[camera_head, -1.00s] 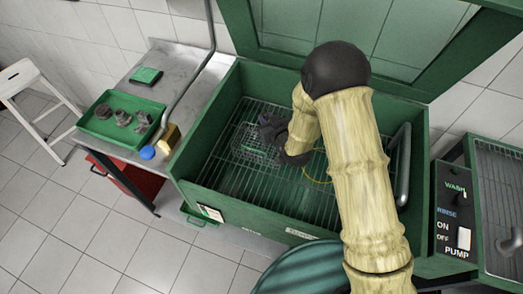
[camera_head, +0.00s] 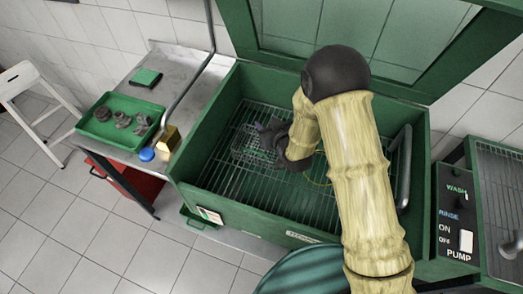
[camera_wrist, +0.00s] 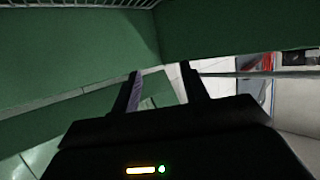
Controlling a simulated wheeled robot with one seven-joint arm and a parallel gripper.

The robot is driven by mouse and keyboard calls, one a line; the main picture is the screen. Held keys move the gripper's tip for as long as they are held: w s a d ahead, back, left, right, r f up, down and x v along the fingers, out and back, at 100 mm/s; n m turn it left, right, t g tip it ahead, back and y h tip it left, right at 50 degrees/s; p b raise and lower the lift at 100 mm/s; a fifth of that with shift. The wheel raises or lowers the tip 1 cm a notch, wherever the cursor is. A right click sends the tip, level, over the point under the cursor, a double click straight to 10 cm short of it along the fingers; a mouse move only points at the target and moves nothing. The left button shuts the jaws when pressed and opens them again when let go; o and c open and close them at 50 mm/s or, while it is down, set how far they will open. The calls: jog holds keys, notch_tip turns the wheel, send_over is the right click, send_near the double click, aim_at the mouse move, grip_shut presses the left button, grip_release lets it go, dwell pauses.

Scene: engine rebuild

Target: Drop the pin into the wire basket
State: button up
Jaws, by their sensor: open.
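The wire basket (camera_head: 246,151) stands on the rack inside the green wash tank, left of its middle. My gripper (camera_head: 268,128) is inside the tank, over or beside the basket's right side; it hides part of the basket. The exact height between them cannot be told. In the wrist view my gripper (camera_wrist: 162,82) has its two dark fingers apart, with green tank wall showing between them and no object held. I cannot make out the pin in any view.
The green tank wall (camera_head: 225,205) surrounds the work area, with the raised lid behind. A metal bench (camera_head: 185,75) at left holds a green tray (camera_head: 92,128) of grey parts, a blue-capped item (camera_head: 147,154) and a yellow block (camera_head: 168,139). A control panel (camera_head: 455,222) is at right.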

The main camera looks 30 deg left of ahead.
jog(key=v, duration=1.1)
jog(key=shift+d+r, duration=0.15)
jog(key=shift+r, duration=0.15)
jog(key=shift+s+p, duration=0.2)
jog(key=shift+p, duration=0.4)
jog(key=p+v, duration=0.5)
jog(key=p, duration=0.5)
jog(key=shift+s+d+f, duration=0.1)
jog(key=shift+d+f, duration=0.05)
